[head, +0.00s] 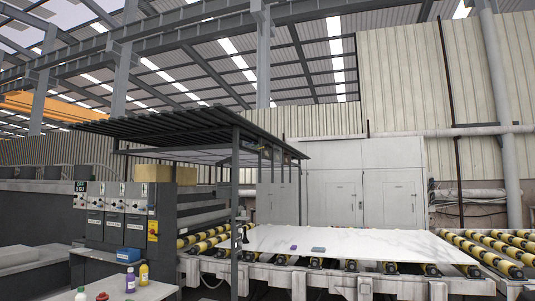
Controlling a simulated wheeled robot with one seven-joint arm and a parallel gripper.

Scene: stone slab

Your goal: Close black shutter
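A dark slatted panel (165,126), which may be the black shutter, spreads out like a canopy at left of centre in the head view. It lies roughly level, high above the machine, with a thin grey post (235,190) under its near right side. I cannot tell for sure that it is the shutter, nor where a handle is. My gripper is not in view, so its place relative to the panel does not show.
Grey control boxes (115,212) stand at left. A white stone slab (380,241) lies on yellow-black rollers (215,236) at right. Grey cabinets (340,190) stand behind.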

